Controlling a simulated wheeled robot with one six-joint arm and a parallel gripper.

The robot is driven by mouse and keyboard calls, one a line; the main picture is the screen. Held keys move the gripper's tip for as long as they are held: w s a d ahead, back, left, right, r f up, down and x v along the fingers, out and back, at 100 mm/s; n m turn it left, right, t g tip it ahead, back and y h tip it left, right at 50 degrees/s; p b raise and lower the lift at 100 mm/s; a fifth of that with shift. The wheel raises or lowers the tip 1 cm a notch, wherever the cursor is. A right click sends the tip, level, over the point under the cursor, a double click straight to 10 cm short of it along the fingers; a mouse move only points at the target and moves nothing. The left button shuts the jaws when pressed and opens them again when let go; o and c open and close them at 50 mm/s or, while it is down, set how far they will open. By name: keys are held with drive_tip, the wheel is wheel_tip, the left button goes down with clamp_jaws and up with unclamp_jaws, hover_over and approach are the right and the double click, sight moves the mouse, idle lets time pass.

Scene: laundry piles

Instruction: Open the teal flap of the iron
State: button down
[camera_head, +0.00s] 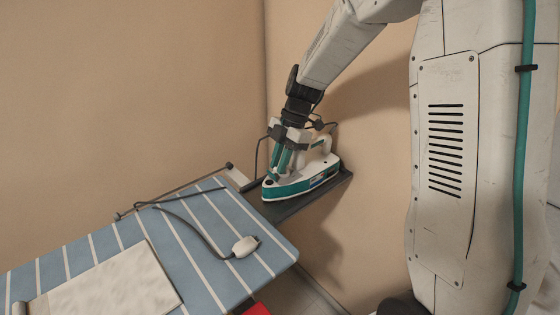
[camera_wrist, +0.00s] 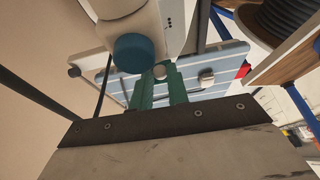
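The white and teal iron (camera_head: 318,178) sits on the dark rest (camera_head: 335,189) at the far end of the ironing board. In the wrist view, part of its white body and a round blue-teal knob (camera_wrist: 135,53) fill the upper middle. My gripper (camera_head: 279,170) points down at the iron's front part, its teal fingers close to the iron's top. In the wrist view the gripper's fingers (camera_wrist: 162,76) are a narrow gap apart, with a small pale round thing showing near the tips. I cannot make out the teal flap or whether a finger touches it.
The blue striped ironing board (camera_head: 205,232) lies to the left, with a folded pale cloth (camera_head: 115,290) and a cord ending in a white plug (camera_head: 246,246). A beige wall stands close behind. In the wrist view, a wooden shelf (camera_wrist: 285,62) is at the right.

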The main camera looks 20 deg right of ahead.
drive_tip(key=shift+w+d+f+g+y, duration=0.1)
drive_tip(key=shift+d+f+g+y, duration=0.15)
drive_tip(key=shift+y, duration=0.55)
drive_tip(key=c, duration=1.4)
unclamp_jaws()
drive_tip(key=shift+r, duration=0.1)
drive_tip(key=shift+o, duration=0.2)
drive_tip(key=v, duration=0.7)
drive_tip(key=shift+d+r, duration=0.15)
drive_tip(key=shift+r, duration=0.25)
drive_tip(key=shift+w, duration=0.1)
